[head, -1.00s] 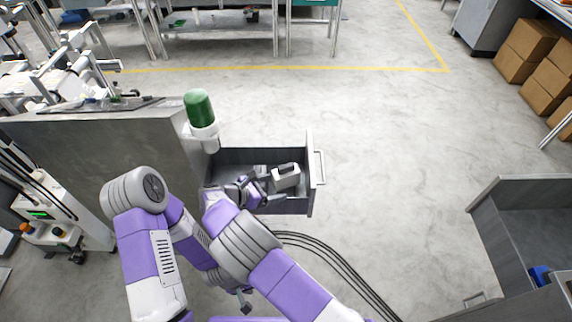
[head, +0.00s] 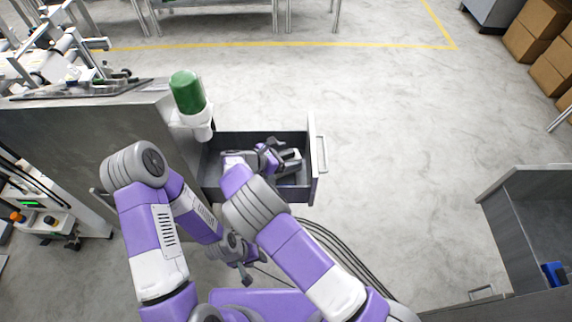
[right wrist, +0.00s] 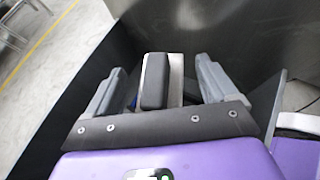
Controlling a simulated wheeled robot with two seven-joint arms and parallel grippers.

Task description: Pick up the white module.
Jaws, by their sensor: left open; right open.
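The white module (head: 294,163) lies in the open drawer (head: 308,185), partly hidden by my right gripper in the head view. In the right wrist view the module (right wrist: 176,72) shows a white body with a dark grey block along it. My right gripper (head: 287,158) is down in the drawer. In its wrist view, the open fingers (right wrist: 160,78) stand either side of the module, with gaps visible on both sides. My left gripper (head: 246,277) is open and empty, low outside the drawer and away from the module.
The drawer walls closely surround my right gripper. A green-topped white container (head: 189,95) stands at the cabinet's (head: 70,140) corner beside the drawer. Dark cables run over the floor below. Another open drawer (head: 530,225) is at the right, with clear floor between.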

